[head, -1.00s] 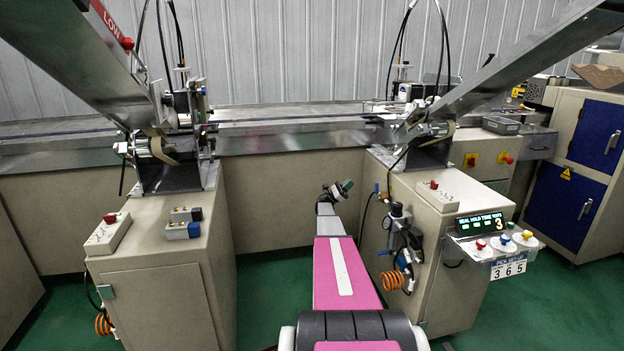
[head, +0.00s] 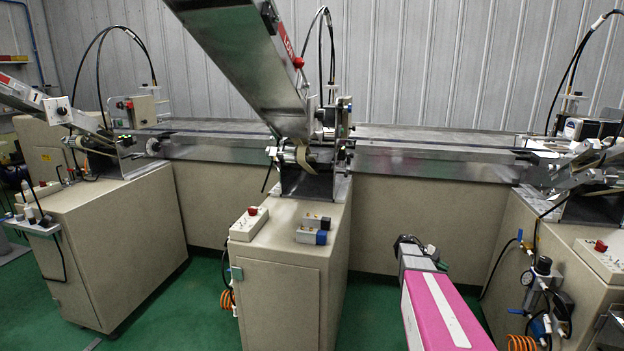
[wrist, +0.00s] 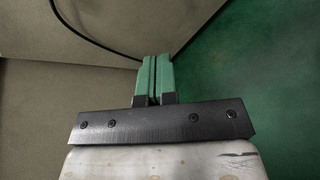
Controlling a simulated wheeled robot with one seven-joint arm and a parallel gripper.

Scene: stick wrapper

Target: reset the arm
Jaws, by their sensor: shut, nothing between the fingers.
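My pink arm (head: 445,315) reaches forward from the lower right in the head view, low in the gap between the middle cabinet and the right cabinet. My gripper (wrist: 153,62) shows in the wrist view with its two green fingers together and nothing between them. In the head view the end of my arm is small and dark, and its fingers are not clear there. In the wrist view the fingers point toward a beige panel (wrist: 40,110) and the green floor (wrist: 260,70), apart from both as far as I can tell.
The middle cabinet (head: 280,285) carries a red-button box (head: 249,224). A left cabinet (head: 115,240) and a right cabinet (head: 590,265) flank it. A long metal conveyor (head: 430,160) runs behind. A black cable (wrist: 90,40) curves near my fingers. Green floor (head: 195,310) is open between cabinets.

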